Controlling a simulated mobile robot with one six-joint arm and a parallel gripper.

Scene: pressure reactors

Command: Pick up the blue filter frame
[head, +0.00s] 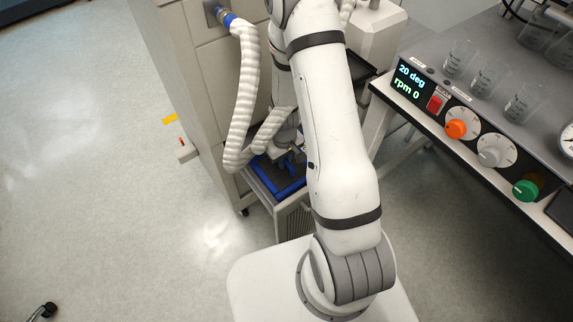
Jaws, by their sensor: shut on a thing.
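The blue filter frame (290,190) shows in the head view as a blue rim around a dark panel. It is at the top of a low grey cart or open drawer unit (293,214) beside the tall cabinet. My gripper (291,156) reaches down over the far part of the frame and is shut on it. My arm hides the right side of the frame. The fingertips are small and partly covered, so the exact grip point is unclear. I cannot tell whether the frame is lifted clear of its support.
A tall beige cabinet (195,75) with a white corrugated hose (246,90) stands close on the left of my arm. On the right is a bench with a control panel (460,118), coloured knobs and glass beakers (482,80). The floor at left is mostly clear.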

